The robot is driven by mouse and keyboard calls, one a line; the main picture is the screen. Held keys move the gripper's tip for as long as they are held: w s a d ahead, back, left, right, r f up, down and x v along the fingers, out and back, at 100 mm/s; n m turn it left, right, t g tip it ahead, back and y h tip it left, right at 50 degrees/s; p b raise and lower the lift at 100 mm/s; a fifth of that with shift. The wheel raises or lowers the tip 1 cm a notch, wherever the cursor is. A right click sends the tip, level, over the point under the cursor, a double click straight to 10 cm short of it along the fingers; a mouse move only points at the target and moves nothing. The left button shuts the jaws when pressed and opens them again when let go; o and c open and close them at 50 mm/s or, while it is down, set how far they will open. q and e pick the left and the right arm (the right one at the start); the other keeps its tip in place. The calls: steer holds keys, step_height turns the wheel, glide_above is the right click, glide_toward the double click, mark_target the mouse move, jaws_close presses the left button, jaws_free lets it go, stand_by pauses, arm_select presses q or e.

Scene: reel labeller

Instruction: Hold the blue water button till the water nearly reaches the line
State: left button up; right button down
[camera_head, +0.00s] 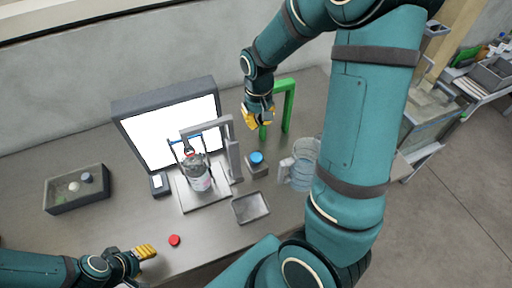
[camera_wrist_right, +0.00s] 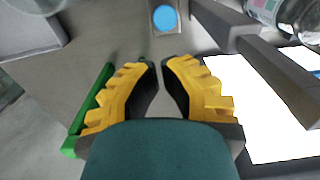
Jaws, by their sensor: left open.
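The blue button (camera_head: 256,158) sits on a small grey block beside the grey stand. It also shows at the top of the right wrist view (camera_wrist_right: 165,18). A clear bottle (camera_head: 199,175) with a label and reddish top stands in the stand; its water level and any line are too small to make out. My right gripper (camera_head: 259,117) is behind the button near the green arch, apart from the button. In the right wrist view its yellow fingers (camera_wrist_right: 160,64) have their tips close together with nothing between them. My left gripper (camera_head: 146,252) is open and empty at the front left.
A bright white screen (camera_head: 140,128) stands behind the stand. A green arch (camera_head: 290,105) is right of my right gripper. A clear jug (camera_head: 303,160), a grey tray (camera_head: 250,207), a red button (camera_head: 174,240) and a dark bin (camera_head: 62,204) are on the table.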

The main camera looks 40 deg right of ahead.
mark_target(258, 153)
arm_select(q)
steer(key=shift+w+f+b, duration=0.1)
steer(key=shift+f+b, duration=0.4)
steer(key=shift+f, duration=0.1)
arm_select(e)
step_height(258, 153, down, 14)
steer(key=shift+f, duration=0.1)
